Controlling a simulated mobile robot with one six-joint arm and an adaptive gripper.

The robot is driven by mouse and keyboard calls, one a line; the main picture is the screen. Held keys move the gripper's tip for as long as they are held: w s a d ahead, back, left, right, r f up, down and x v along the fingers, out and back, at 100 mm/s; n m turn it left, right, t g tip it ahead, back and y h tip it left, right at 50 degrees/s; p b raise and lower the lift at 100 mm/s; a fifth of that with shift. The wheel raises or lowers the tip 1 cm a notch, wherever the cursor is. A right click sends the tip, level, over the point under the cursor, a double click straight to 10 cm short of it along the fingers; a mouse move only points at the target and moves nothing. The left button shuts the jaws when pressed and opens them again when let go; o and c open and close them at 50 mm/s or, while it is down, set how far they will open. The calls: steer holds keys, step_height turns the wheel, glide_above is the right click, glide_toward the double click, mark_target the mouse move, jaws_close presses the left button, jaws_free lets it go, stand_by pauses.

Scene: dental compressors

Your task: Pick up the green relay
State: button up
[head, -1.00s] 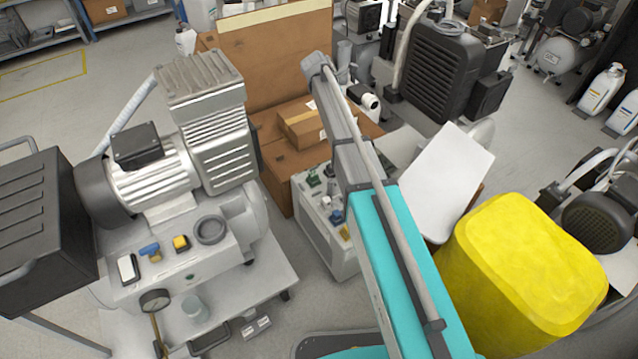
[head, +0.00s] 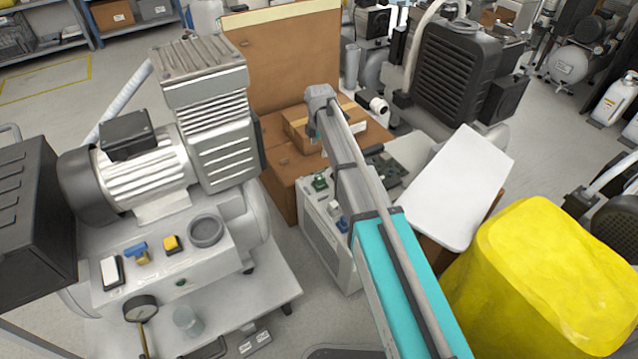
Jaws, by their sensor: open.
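A small green part that looks like the green relay (head: 319,182) sits upright on the top of a light grey cabinet (head: 325,238), near its left back corner. It is just left of my arm, which covers part of the cabinet top. Blue and white small parts stand nearer the front of the same top. My arm reaches over the cabinet, and its grey far end is above and behind the relay. My gripper is not visible; the arm seems to hide it.
A compressor on a white cart (head: 265,290) stands left, with small blue and yellow parts on it. Cardboard boxes (head: 280,60) stand behind the cabinet. Floor shows between cart and cabinet.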

mark_target(320, 177)
steer(key=shift+a, duration=0.1)
step_height(320, 177, down, 9)
steer(key=b, duration=0.8)
steer(key=shift+s+r+b, duration=0.1)
steer(key=shift+r+b, duration=0.1)
steer(key=shift+b, duration=0.15)
steer(key=shift+f, duration=0.1)
stand_by(0.3)
steer(key=shift+s+d+f+b, duration=0.1)
steer(key=shift+f+b, duration=1.15)
steer(key=shift+b, duration=0.05)
steer(key=shift+s+d+f+b, duration=0.1)
steer(key=shift+f+b, duration=1.15)
steer(key=shift+b, duration=0.05)
jaws_close()
steer(key=shift+r, duration=0.2)
step_height(320, 177, up, 10)
steer(key=p, duration=1)
steer(key=shift+f, duration=0.15)
